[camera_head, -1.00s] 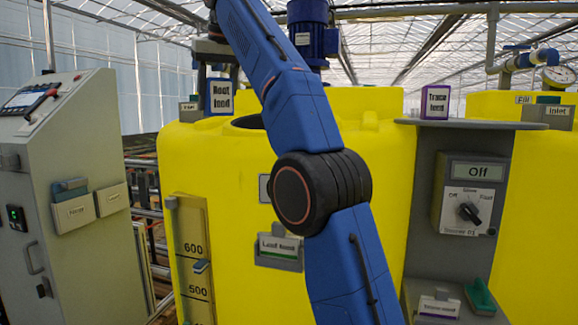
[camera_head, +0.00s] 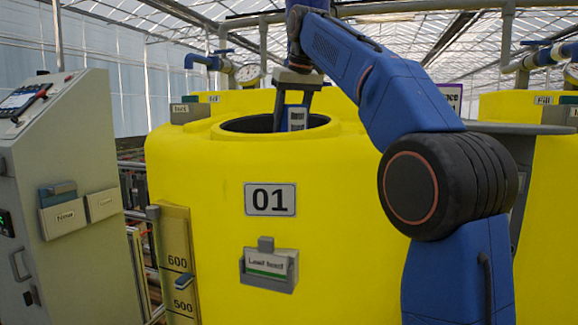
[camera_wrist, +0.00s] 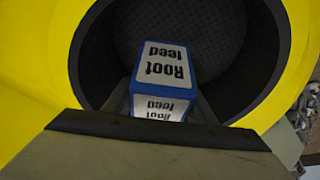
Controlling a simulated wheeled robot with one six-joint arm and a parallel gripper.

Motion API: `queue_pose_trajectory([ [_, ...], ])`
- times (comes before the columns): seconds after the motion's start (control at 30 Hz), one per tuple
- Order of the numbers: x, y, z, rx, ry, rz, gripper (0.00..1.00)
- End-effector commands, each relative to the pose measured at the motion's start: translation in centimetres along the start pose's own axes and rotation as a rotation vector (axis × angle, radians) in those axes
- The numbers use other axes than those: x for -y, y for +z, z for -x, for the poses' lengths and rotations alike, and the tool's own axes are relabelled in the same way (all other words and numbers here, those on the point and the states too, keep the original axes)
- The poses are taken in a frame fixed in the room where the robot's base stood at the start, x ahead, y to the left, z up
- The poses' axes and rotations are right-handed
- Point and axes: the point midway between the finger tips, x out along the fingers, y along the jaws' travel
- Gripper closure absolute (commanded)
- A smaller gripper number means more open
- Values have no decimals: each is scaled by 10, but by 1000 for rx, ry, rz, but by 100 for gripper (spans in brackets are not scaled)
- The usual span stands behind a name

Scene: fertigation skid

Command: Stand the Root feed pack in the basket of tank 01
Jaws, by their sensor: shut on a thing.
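The Root feed pack (camera_wrist: 161,75) is a blue box with white labels. In the wrist view its lettering is upside down and it lies over the dark round opening of the yellow tank. My gripper (camera_wrist: 150,118) is shut on it. In the head view the pack (camera_head: 297,118) hangs from my gripper (camera_head: 292,95), tilted, with its lower part hidden behind the rim of the opening. Tank 01 (camera_head: 215,175) is yellow and carries a 01 plate. The basket (camera_wrist: 205,30) seems to be the dark meshed floor inside the opening; its details are hard to tell.
A holder marked Leaf feed (camera_head: 269,268) is on the tank front. A grey cabinet (camera_head: 70,140) stands at left. A grey shelf (camera_head: 520,128) with a partly hidden purple-edged pack (camera_head: 452,96) is at right.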

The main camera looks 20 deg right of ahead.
Motion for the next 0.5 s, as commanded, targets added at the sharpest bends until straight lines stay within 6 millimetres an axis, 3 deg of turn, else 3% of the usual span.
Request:
queue_pose_trajectory([
  [0.3, 0, 18, -40, 1, 0, 0, 87],
  [0.5, 0, 23, -52, 0, 0, 0, 87],
])
